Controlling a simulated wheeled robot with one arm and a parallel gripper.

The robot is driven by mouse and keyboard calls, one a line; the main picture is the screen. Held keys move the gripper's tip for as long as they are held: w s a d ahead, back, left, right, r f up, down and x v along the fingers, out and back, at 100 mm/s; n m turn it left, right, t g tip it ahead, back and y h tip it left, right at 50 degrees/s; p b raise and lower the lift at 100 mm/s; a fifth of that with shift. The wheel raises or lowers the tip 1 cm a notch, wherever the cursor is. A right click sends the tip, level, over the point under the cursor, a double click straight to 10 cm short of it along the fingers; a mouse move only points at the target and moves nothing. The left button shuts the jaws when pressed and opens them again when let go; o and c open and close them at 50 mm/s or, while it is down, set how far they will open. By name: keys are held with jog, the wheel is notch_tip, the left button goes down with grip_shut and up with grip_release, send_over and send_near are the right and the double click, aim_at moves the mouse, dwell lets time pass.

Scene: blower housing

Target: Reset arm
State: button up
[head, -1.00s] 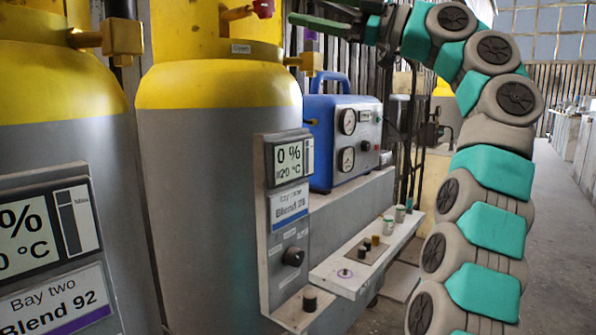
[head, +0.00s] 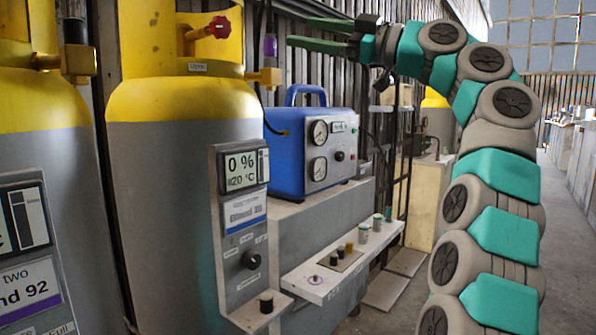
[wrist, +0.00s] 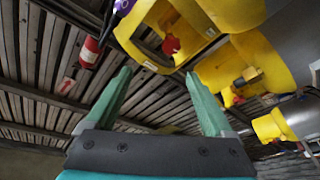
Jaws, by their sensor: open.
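My gripper (head: 318,34) is in the upper middle of the head view, with its two green fingers pointing left. It is open and empty. It hangs in the air above the blue box with gauges (head: 312,150) and to the right of the red valve knob (head: 220,27) on the middle cylinder. In the wrist view my gripper (wrist: 165,98) shows two green fingers spread wide with nothing between them. My arm curves up along the right side of the head view.
Two yellow-topped grey cylinders (head: 185,180) stand at the left. The middle one has a panel (head: 243,225) reading 0 %. A narrow shelf (head: 340,265) carries several small knobs and pots. Open floor (head: 565,270) lies at the right. A red extinguisher-like object (wrist: 90,50) shows in the wrist view.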

jog(key=a+f+m+g+h, duration=0.1)
jog(key=a+f+m+h, duration=0.25)
jog(key=f, duration=0.45)
jog(key=a+f+m+h, duration=0.2)
jog(key=f+m, duration=0.3)
jog(key=f, duration=0.3)
jog(key=s+f+m+g+h, duration=0.2)
jog(key=s+f+m, duration=0.15)
jog(key=f, duration=0.65)
jog(key=s+f+m+g+h, duration=0.1)
jog(key=s+f+m+h, duration=0.15)
jog(key=s+f, duration=0.45)
jog(key=s+d+f+m+g+h, duration=0.2)
jog(key=s+d+f, duration=0.4)
jog(key=s+f, duration=0.3)
jog(key=s+d+f+m+g+h, duration=0.2)
jog(key=s+d+f+h, duration=0.2)
jog(key=s+f, duration=0.6)
jog(key=s+d+f+m+g+h, duration=0.2)
jog(key=s+d+f, duration=0.6)
jog(key=s+f, duration=0.2)
notch_tip(320, 180, down, 2)
jog(key=shift+f+h, duration=0.1)
jog(key=shift+h, duration=0.3)
jog(key=shift+s, duration=0.1)
